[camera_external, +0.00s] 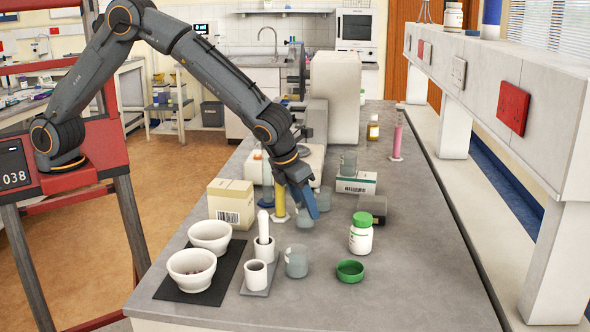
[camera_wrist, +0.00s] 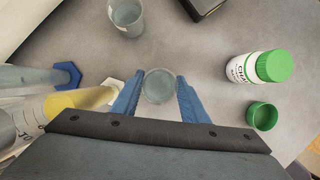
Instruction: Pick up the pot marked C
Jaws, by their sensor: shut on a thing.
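A small clear glass pot (camera_wrist: 160,86) is between the two blue fingers of my gripper (camera_wrist: 158,98) in the wrist view. The fingers are shut on its sides. In the external view my gripper (camera_external: 309,207) points down at this glass pot (camera_external: 303,218), just above or on the grey bench; I cannot tell whether it is lifted. I can read no letter C on it. Similar glass pots stand behind it (camera_external: 324,199) and in front of it (camera_external: 296,262). The rear one also shows in the wrist view (camera_wrist: 126,17).
A yellow cylinder (camera_external: 280,202) stands close on the left. A green-capped white bottle (camera_external: 361,238) and a green lid (camera_external: 350,270) are on the right. White bowls (camera_external: 192,272) sit on a black mat at the front left. A dark box (camera_external: 373,206) is behind right.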

